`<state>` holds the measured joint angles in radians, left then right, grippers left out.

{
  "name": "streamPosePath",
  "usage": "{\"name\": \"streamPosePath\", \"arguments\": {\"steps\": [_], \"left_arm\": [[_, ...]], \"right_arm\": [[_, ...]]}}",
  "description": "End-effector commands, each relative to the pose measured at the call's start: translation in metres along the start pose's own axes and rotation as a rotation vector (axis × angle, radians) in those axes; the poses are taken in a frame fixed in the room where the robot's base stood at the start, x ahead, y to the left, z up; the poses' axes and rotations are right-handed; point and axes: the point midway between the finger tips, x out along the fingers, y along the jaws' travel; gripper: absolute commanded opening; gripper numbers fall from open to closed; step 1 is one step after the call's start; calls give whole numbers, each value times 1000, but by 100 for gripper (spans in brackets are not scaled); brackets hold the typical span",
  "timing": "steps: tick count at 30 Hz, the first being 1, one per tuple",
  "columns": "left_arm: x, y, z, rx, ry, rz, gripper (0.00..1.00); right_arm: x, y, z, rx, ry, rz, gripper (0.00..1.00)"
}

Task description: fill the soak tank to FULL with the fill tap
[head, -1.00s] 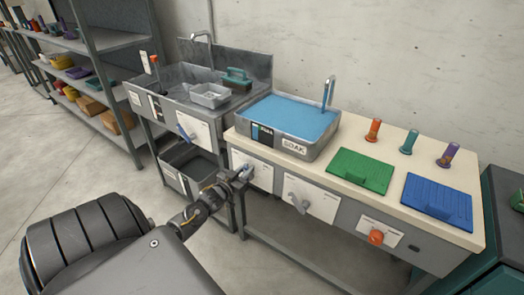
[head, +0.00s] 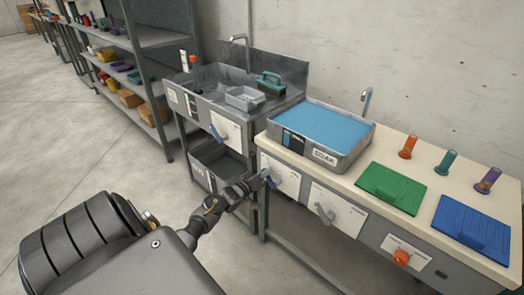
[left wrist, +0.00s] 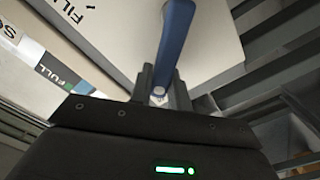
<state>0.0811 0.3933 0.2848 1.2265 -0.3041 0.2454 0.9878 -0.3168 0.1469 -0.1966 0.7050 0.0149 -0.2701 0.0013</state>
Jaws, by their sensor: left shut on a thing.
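The soak tank (head: 324,158) is a grey basin marked SOAK on the cream bench, with blue water (head: 322,124) spread wide inside it. A dark level strip is on its front; the wrist view shows a green FULL mark (left wrist: 62,78). The fill tap's blue lever (head: 270,180) is on a white panel (head: 287,180) below the tank. My left gripper (head: 262,182) is shut on this lever, which also shows between the fingers in the left wrist view (left wrist: 175,45). The exact water level against the mark is hard to read. My right gripper is out of view.
Another lever (head: 324,213) and an orange knob (head: 401,258) are on the bench front. A sink (head: 210,85) with its own blue lever (head: 217,133) stands left. Green (head: 393,187) and blue (head: 472,222) boards lie on the bench. Open floor is at left.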

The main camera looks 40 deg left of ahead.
Motion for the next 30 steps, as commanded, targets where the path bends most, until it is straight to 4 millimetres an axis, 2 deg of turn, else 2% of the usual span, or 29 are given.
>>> {"name": "streamPosePath", "arguments": {"steps": [5,19,20,24,30], "left_arm": [[1,-2,0,-40,0,1,0],[0,-3,0,-55,1,0,0],[0,-3,0,-55,1,0,20],[0,-3,0,-54,1,0,38],[0,-3,0,-52,1,0,40]], "right_arm": [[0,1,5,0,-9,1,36],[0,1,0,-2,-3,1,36],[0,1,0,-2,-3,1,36],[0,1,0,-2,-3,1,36],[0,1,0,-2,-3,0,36]]}}
